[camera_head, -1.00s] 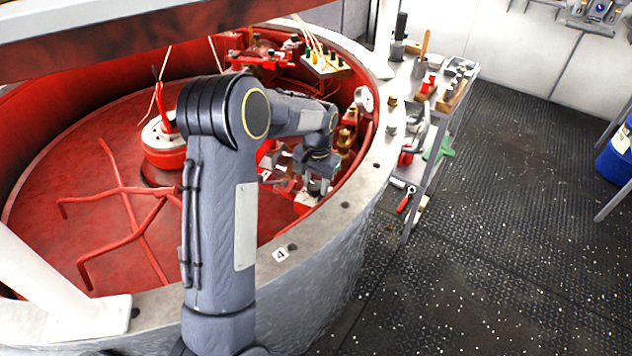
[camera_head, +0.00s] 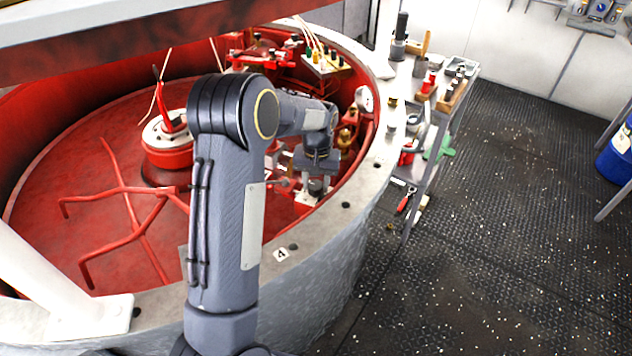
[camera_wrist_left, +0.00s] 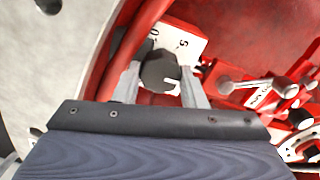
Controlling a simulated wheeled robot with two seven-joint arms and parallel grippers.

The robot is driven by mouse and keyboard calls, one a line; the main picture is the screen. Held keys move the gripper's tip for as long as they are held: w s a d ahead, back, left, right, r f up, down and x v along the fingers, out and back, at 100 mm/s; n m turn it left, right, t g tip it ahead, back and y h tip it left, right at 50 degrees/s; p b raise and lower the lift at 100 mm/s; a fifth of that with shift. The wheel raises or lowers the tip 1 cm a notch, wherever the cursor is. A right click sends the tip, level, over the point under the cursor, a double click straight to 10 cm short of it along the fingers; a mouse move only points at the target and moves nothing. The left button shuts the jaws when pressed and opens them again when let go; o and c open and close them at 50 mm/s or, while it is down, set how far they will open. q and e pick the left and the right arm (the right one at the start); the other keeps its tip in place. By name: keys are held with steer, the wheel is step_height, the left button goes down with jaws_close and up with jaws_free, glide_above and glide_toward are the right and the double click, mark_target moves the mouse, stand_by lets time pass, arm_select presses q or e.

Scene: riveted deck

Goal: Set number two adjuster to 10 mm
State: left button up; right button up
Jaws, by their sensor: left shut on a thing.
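In the left wrist view a dark round knob (camera_wrist_left: 159,72) with a white mark sits between the two fingers of my left gripper (camera_wrist_left: 160,88). The fingers are shut on it. A white scale plate (camera_wrist_left: 186,38) with "0" and "5" markings shows just beyond the knob. Its rest is hidden by the knob and fingers. In the head view my left gripper (camera_head: 316,179) points down at the right inner side of the red tub, over a small pale block (camera_head: 306,199). I cannot read any adjuster number there. My right gripper is not in view.
Red fittings (camera_wrist_left: 262,92) with metal pins lie close right of the fingers. The pale tub rim (camera_head: 345,205) curves close by on the right. A red-and-white round unit (camera_head: 166,145) stands inside the tub. A tool cart (camera_head: 432,130) stands outside.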

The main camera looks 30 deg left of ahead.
mark_target(317, 184)
arm_select(q)
steer(key=o, duration=1)
step_height(317, 184, up, 7)
steer(key=shift+w+r, duration=0.1)
steer(key=shift+r, duration=0.3)
